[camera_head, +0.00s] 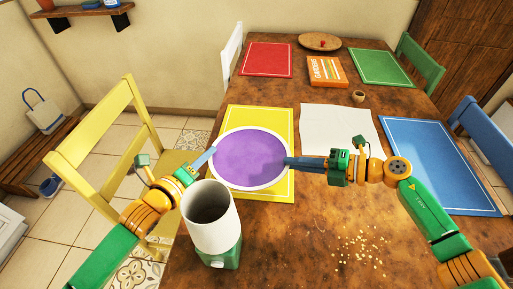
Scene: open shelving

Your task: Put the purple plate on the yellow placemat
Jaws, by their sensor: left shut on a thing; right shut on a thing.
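The purple plate (248,158) with a white rim is over the yellow placemat (262,115) in the head view. It covers the middle of the mat and its left rim reaches past the mat's left edge. My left gripper (207,157) is shut on the plate's left rim. My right gripper (290,162) is shut on the plate's right rim. I cannot tell whether the plate touches the mat or is held just above it.
A white and green container (212,222) stands close in front of the plate. Crumbs (362,245) lie to its right. White paper (340,122), a blue placemat (435,150), an orange box (326,72) and a small cup (358,96) lie beyond. A yellow chair (95,130) is at left.

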